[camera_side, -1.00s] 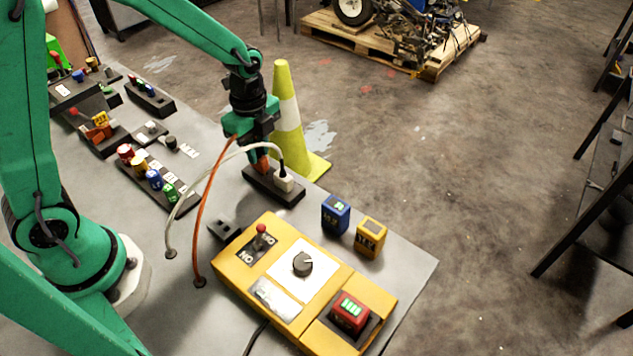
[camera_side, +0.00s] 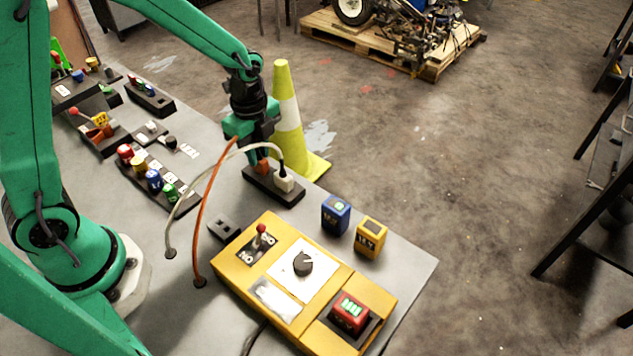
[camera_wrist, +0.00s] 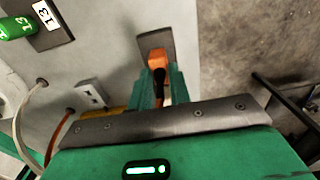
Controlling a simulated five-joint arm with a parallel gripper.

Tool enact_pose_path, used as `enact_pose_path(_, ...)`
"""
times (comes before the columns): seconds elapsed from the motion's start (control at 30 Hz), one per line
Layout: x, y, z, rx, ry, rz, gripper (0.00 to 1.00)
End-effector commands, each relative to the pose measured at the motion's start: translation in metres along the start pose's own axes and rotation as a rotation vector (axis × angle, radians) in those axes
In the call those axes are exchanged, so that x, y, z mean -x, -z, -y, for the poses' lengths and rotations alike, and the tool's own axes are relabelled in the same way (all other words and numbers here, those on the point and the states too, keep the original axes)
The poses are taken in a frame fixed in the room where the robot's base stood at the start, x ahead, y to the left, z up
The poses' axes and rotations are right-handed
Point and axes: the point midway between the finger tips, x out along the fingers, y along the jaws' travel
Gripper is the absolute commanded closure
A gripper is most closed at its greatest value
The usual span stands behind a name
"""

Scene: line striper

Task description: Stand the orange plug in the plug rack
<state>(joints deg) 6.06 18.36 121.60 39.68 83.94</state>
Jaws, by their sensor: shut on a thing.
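The orange plug (camera_side: 263,166) is between the fingers of my gripper (camera_side: 262,160), at the left part of the dark plug rack (camera_side: 256,182). In the wrist view the orange plug (camera_wrist: 157,61) shows between the two green fingers (camera_wrist: 160,85), in front of the dark rack (camera_wrist: 153,27). My gripper is shut on it. Whether the plug's lower end is seated in the rack or just above it, I cannot tell. An orange cord runs from the plug to the table. A white plug (camera_side: 284,184) stands at the rack's right end.
A small black socket block (camera_side: 225,229) and a yellow control panel (camera_side: 262,277) lie nearer. A blue block (camera_side: 335,214) and a yellow block (camera_side: 370,237) stand to the right. A row of coloured knobs (camera_side: 153,179) lies left. A yellow cone (camera_side: 287,115) stands behind the rack.

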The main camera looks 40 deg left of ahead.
Motion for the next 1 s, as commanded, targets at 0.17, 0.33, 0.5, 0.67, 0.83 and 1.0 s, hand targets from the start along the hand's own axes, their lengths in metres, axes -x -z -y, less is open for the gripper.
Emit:
enact_pose_path(0.17,-0.0033,0.0,-0.0001,0.0,0.0,0.0,1.0)
enact_pose_path(0.33,-0.0039,0.0,0.0,0.0,0.0,0.0,0.59)
enact_pose_path(0.5,-0.0038,0.0,0.0,0.0,0.0,0.0,0.55)
enact_pose_path(0.67,-0.0038,0.0,-0.0001,0.0,0.0,0.0,0.41)
enact_pose_path(0.83,-0.0038,0.0,-0.0001,0.0,0.0,0.0,0.41)
enact_pose_path(1.0,-0.0026,0.0,0.0001,0.0,0.001,0.0,0.41)
